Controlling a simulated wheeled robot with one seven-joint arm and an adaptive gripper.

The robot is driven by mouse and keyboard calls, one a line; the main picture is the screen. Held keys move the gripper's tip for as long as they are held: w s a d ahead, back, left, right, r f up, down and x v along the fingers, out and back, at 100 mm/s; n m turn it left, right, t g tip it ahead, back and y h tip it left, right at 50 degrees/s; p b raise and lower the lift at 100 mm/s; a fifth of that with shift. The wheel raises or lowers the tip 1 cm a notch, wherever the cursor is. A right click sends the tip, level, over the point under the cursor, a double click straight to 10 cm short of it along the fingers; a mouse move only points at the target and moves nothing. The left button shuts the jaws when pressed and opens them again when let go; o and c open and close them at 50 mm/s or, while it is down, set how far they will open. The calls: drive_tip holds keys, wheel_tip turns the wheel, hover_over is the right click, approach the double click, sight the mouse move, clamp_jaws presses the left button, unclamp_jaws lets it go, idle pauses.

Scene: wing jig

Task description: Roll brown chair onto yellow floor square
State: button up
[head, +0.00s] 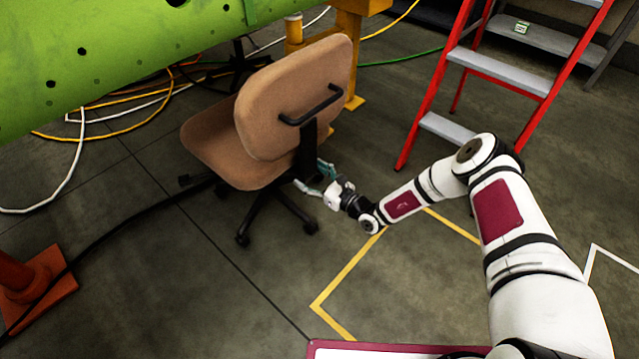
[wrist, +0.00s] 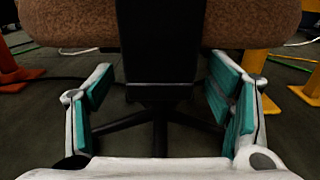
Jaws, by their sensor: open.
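The brown chair (head: 292,97) stands on its wheeled base left of centre in the head view, with its back toward my arm. A black handle sits on the backrest. The yellow floor square (head: 345,272) shows as a yellow outline to the right of and nearer than the chair, partly hidden by my arm. My gripper (head: 316,181) is at the chair's rear, low by the black back support. In the wrist view my gripper (wrist: 165,95) is open, its teal pads on either side of the black support (wrist: 160,45), with gaps visible. The brown chair (wrist: 75,22) fills the top there.
The green wing (head: 120,50) hangs over the upper left. Cables and hoses (head: 110,128) lie on the floor at left, one black hose running toward the chair. An orange cone (head: 35,280) stands at lower left.

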drive_tip(key=shift+w+a, duration=0.15)
clamp_jaws()
idle(0.4)
